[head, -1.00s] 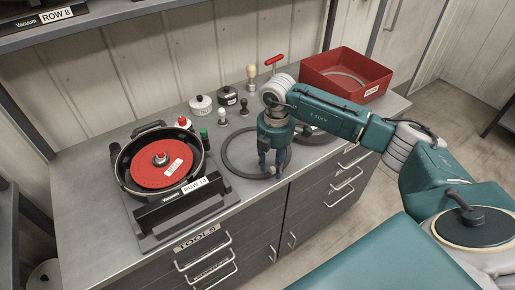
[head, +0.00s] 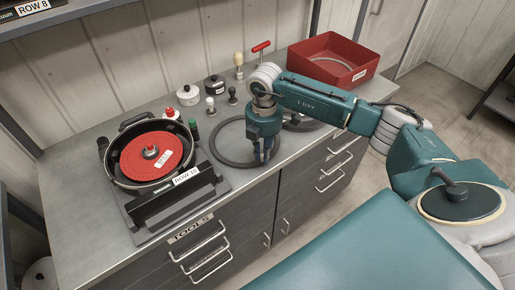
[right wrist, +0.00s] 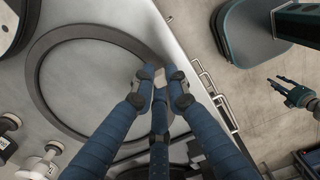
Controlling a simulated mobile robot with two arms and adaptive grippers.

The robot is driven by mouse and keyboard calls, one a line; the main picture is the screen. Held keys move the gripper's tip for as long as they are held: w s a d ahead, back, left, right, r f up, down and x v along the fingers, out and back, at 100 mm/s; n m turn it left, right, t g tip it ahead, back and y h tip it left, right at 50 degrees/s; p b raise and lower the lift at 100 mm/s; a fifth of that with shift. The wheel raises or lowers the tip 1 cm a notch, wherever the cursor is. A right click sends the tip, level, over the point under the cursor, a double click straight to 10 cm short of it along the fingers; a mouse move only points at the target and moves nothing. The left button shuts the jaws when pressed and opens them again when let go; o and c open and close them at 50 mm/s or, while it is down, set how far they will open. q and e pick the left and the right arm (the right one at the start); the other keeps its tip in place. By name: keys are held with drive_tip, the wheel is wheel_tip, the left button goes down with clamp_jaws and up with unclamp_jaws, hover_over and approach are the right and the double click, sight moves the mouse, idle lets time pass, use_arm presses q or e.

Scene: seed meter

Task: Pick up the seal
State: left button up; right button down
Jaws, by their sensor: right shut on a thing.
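The seal (head: 217,146) is a large dark ring lying on the grey counter, right of the seed meter (head: 126,171). It also fills the left of the right wrist view (right wrist: 34,75). My right gripper (head: 264,158) points down at the ring's right front edge, and its blue fingers (right wrist: 162,82) are shut on the ring's band there. The fingers hide that part of the band. The ring looks flat on the counter. My left gripper (right wrist: 275,86) is small at the right of the right wrist view, empty and away from the counter, with fingers apart.
A red bin (head: 362,80) stands at the back right. Black and white knobs, small plungers and a red T-handle (head: 261,47) stand behind the ring. A dark round thing (head: 303,124) is partly behind my arm. Drawers with handles lie below the front edge.

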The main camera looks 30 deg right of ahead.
wheel_tip(320, 180, up, 20)
drive_tip(key=b, duration=0.3)
drive_tip(key=shift+f, duration=0.1)
drive_tip(key=c, duration=0.5)
unclamp_jaws()
